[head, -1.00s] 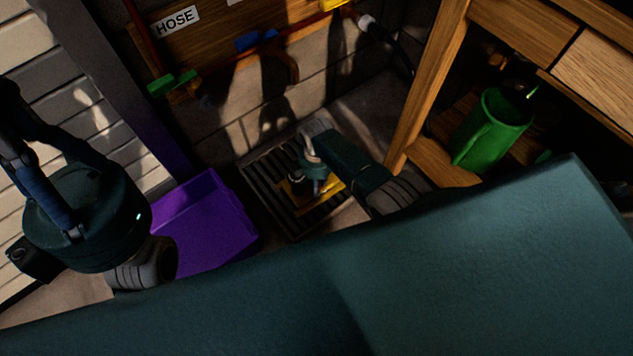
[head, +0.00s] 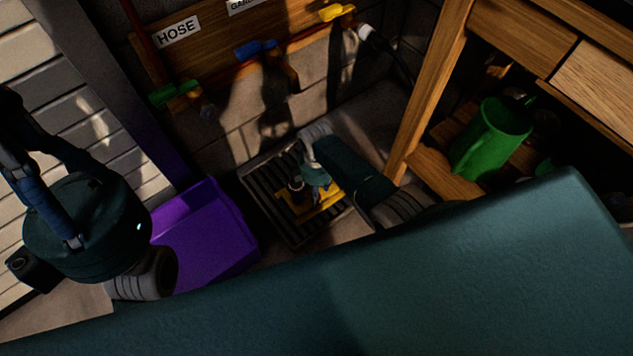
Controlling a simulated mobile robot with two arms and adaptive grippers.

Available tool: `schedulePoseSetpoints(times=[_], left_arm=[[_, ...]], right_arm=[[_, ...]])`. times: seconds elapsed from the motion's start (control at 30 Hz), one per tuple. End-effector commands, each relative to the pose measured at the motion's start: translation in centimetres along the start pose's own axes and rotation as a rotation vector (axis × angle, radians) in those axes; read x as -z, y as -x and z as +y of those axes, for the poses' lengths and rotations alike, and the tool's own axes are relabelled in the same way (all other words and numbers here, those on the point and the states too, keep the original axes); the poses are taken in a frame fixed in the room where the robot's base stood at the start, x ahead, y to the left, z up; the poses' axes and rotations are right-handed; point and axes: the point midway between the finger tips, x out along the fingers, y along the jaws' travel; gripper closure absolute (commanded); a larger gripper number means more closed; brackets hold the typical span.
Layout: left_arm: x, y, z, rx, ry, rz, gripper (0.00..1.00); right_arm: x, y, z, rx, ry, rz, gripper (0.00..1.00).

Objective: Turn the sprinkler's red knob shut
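A yellow piece (head: 322,200), probably part of the sprinkler, lies on a dark slatted floor grate (head: 270,206). No red knob can be made out; my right arm and shadow cover part of that spot. My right arm reaches down over the grate. Its gripper (head: 298,188) is a small dark shape at the yellow piece; I cannot tell whether it touches it or how its fingers stand. My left gripper (head: 30,150), with dark and blue finger parts, is raised at the left edge, far from the grate. Its fingertips are not clear.
A purple bin (head: 205,235) stands left of the grate. On the wall board are green (head: 175,92), blue (head: 256,50) and yellow (head: 337,12) valve handles and a HOSE label (head: 177,31). A wooden bench (head: 430,90) with a green watering can (head: 490,138) is at right.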

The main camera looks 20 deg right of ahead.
Motion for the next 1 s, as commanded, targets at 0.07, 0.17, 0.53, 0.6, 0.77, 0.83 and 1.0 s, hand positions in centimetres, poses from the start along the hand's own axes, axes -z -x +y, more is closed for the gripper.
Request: schedulePoseSetpoints(times=[0.07,0.17,0.53,0.6,0.77,0.83,1.0], left_arm=[[0.0,0.0,0.0,0.000,0.000,0.001,1.00],[0.0,0.0,0.0,0.000,0.000,0.001,1.00],[0.0,0.0,0.0,-0.001,0.001,0.002,1.00],[0.0,0.0,0.0,-0.001,0.001,0.002,1.00],[0.0,0.0,0.0,-0.001,0.001,0.002,1.00],[0.0,0.0,0.0,-0.001,0.001,0.002,1.00],[0.0,0.0,0.0,-0.001,0.001,0.002,1.00]], right_arm=[[-0.1,0.9,0.0,-0.003,0.000,0.001,0.58],[0.0,2.3,0.1,-0.004,0.001,0.001,0.58],[-0.1,6.2,0.0,-0.001,0.000,-0.001,0.58],[-0.1,6.4,0.0,-0.001,0.000,-0.001,0.58],[-0.1,6.5,0.0,-0.001,0.000,-0.001,0.58],[-0.1,6.5,0.0,-0.001,0.000,-0.001,0.58],[0.0,6.5,0.1,-0.007,-0.002,0.004,0.58]])
